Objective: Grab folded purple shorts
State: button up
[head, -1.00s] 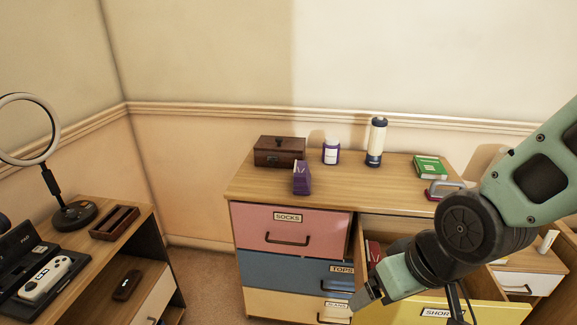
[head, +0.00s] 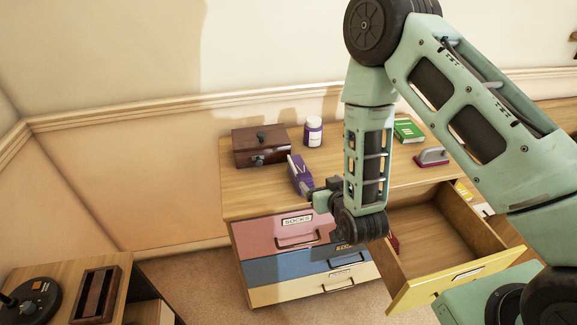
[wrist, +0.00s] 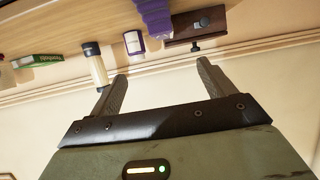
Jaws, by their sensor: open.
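A purple item (head: 299,174) stands on the dresser top near its front edge, in front of a wooden box. It also shows at the top of the wrist view (wrist: 155,15), partly cut off, with a ribbed or pleated surface. I cannot tell for certain whether it is the folded shorts. No other purple cloth shows. My gripper (head: 314,193) is close beside the purple item, just right of and below it in the head view. In the wrist view my gripper (wrist: 160,72) has its fingers spread, with nothing between them.
The yellow drawer (head: 440,290) is pulled out, its visible floor mostly bare. A wooden box (head: 260,150), a purple-and-white jar (head: 313,131), a green book (head: 408,130) and a white-and-dark bottle (wrist: 95,62) stand on the dresser (head: 240,200). A side table (head: 75,268) is at left.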

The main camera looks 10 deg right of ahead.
jog(key=p, duration=0.4)
send_near(301, 164)
jog(key=x, duration=0.3)
jog(key=shift+w, duration=0.15)
jog(key=shift+w+p, duration=0.45)
jog(key=shift+p, duration=0.15)
jog(key=shift+f+p+x, duration=0.2)
jog(key=shift+p+x, duration=0.8)
jog(key=shift+x, duration=1.2)
jog(key=shift+s, duration=0.1)
jog(key=shift+c, duration=0.3)
jog(key=c, duration=1.1)
